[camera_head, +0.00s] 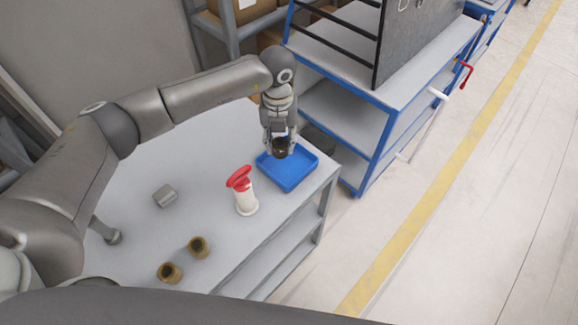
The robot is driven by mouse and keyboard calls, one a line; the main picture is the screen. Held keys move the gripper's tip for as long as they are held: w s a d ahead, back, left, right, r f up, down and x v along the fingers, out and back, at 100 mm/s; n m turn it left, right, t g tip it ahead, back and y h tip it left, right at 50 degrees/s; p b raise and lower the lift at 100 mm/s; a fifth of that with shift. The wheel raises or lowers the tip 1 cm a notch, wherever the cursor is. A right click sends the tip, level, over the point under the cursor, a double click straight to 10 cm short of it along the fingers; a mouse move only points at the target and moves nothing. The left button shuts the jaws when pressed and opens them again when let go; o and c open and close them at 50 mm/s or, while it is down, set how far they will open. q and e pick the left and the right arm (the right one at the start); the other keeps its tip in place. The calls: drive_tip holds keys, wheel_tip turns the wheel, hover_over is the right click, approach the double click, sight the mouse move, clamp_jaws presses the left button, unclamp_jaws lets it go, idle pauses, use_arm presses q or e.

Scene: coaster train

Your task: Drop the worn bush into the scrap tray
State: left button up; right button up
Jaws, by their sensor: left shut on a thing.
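My left gripper (280,146) points down at the far end of the grey table. It is shut on a small dark, round bush (281,149), taken to be the worn bush. The exact height of the bush above the tray is hard to tell. My right gripper is not in view.
A white-and-red tool or bottle (245,199) stands just left of the tray. Two brownish bushes (171,272) (199,247) stand at the near edge of the table (140,215). A grey metal block (165,195) lies mid-table. A blue-framed trolley (372,130) stands beyond.

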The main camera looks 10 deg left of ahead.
use_arm(q)
drive_tip(key=o, duration=1.1)
wheel_tip(320, 180, up, 12)
drive_tip(key=shift+r, duration=0.1)
idle(0.4)
